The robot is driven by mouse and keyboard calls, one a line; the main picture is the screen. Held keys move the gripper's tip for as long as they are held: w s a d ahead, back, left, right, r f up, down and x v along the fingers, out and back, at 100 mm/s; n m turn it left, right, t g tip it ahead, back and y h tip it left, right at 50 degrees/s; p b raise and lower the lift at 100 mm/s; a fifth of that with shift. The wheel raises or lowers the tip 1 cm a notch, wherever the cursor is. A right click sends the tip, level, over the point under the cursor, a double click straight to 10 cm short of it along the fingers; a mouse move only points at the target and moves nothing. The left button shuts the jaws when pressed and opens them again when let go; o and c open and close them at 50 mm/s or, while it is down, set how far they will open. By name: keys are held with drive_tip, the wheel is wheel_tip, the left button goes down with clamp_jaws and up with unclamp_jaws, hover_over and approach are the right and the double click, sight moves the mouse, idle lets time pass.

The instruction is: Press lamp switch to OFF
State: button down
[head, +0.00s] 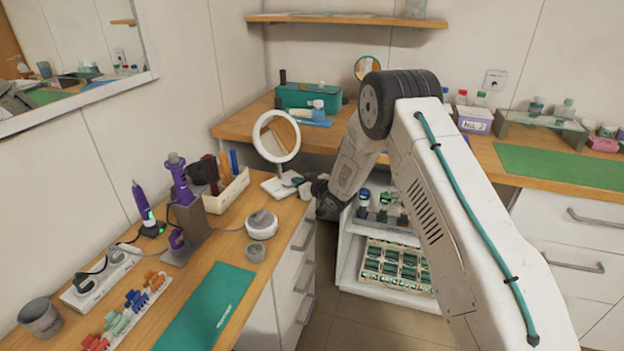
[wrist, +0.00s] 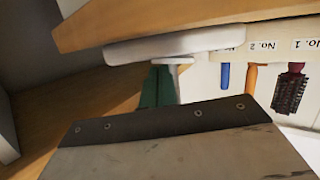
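The lamp is a round mirror with a white ring (head: 276,137) on a stem. Its flat white base (head: 275,188) rests on the wooden counter at the left. In the wrist view the base (wrist: 170,46) shows as a pale slab against the wood. My gripper (head: 300,184) is at the right side of the base, low and close to it. Its teal fingertips (wrist: 157,86) show side by side in the wrist view with no clear gap, apparently empty. The switch cannot be made out, and I cannot tell whether the fingertips touch the base.
A holder (head: 226,194) with brushes and combs stands left of the lamp. An open shelf (head: 350,250) stands below my forearm. The counter just before the lamp base is clear.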

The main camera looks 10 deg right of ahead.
drive_tip(key=shift+a, duration=0.35)
drive_tip(key=r, duration=0.4)
drive_tip(key=shift+w+d+r, duration=0.1)
drive_tip(key=shift+d+r, duration=0.1)
drive_tip(key=shift+r, duration=0.1)
drive_tip(key=v, duration=1)
drive_tip(key=shift+d+f, duration=0.2)
